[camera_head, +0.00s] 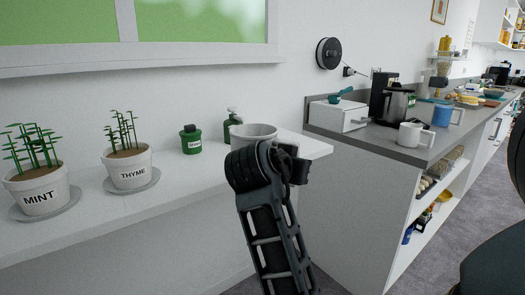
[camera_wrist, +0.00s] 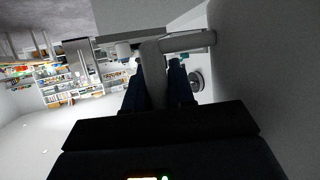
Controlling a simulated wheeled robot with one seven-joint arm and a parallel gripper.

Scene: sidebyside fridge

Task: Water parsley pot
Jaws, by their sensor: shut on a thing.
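My gripper (camera_wrist: 158,92) is shut on a pale grey thing (camera_wrist: 156,62) that stands between its two dark fingers in the wrist view. A bar of it reaches to the right; its full shape is hidden. In the head view my gripper (camera_head: 272,160) is above the white ledge's right end, its fingers hidden. A pale round-rimmed vessel (camera_head: 254,131) shows just behind it, partly covered; I cannot tell whether this is the held thing. A mint pot (camera_head: 40,192) and a thyme pot (camera_head: 127,168) stand upright on saucers to the left. No parsley label is readable.
A green jar (camera_head: 191,142) and a green pump bottle (camera_head: 233,124) stand on the white ledge (camera_head: 180,184). To the right, a grey counter (camera_head: 383,141) holds a white mug (camera_head: 414,136), a blue mug (camera_head: 448,114) and a coffee maker (camera_head: 383,92). The ledge between thyme and jar is clear.

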